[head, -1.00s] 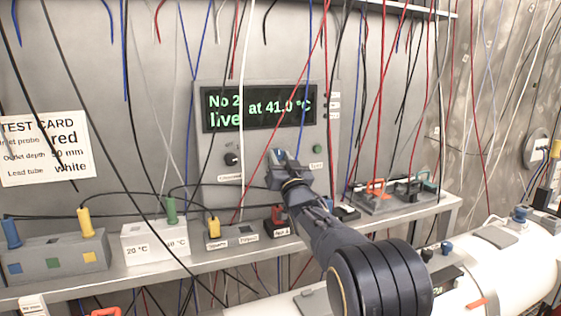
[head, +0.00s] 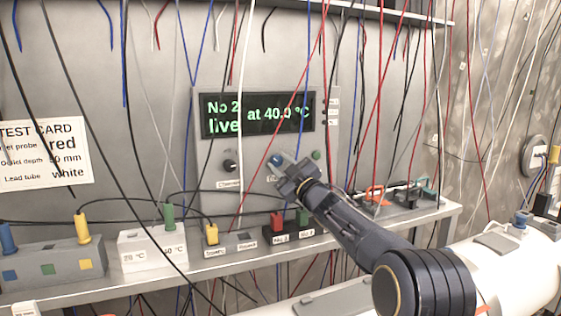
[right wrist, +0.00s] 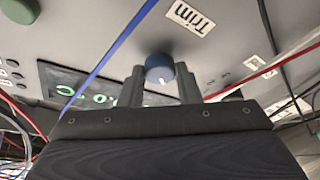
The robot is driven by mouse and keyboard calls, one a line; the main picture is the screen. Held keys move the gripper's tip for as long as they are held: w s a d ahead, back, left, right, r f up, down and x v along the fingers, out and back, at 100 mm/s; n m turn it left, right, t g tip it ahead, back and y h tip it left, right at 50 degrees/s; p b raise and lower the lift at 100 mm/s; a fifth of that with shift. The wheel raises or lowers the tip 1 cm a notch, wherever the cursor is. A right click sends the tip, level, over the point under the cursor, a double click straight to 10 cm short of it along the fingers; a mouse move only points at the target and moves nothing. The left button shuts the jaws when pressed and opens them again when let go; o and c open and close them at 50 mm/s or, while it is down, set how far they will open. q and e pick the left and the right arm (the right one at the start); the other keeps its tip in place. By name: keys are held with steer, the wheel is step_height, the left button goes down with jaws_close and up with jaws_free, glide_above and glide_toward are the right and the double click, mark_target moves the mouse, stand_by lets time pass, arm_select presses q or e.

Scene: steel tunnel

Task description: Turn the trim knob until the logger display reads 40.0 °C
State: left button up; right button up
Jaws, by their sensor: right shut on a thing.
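The logger display (head: 258,114) on the wall panel shows green text, "No 2 live at 40.0 °C", partly crossed by hanging leads. The blue trim knob (head: 276,160) sits below it. In the right wrist view the knob (right wrist: 159,67) has a white mark and stands beside the "Trim" label (right wrist: 190,18). My right gripper (head: 287,169) reaches up to the knob from the lower right. Its fingers (right wrist: 160,80) are shut on the knob, one on either side. My left gripper is not in view.
A black knob (head: 230,165) and a green button (head: 316,155) flank the trim knob. Many leads hang in front of the panel. The shelf (head: 130,278) below carries probe blocks and sockets. A test card (head: 42,152) hangs at left; a white pipe (head: 505,262) runs at lower right.

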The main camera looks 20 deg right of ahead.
steer(key=shift+d+r+n+g+y+p, duration=0.1)
steer(key=shift+n+g+y+p, duration=0.4)
steer(key=shift+n, duration=0.8)
steer(key=o, duration=1)
steer(key=shift+c, duration=0.2)
steer(key=shift+s+d+f, duration=0.1)
steer(key=shift+s+f, duration=0.1)
steer(key=shift+s, duration=0.1)
steer(key=b+v, duration=0.2)
steer(key=v, duration=0.5)
steer(key=shift+b, duration=0.3)
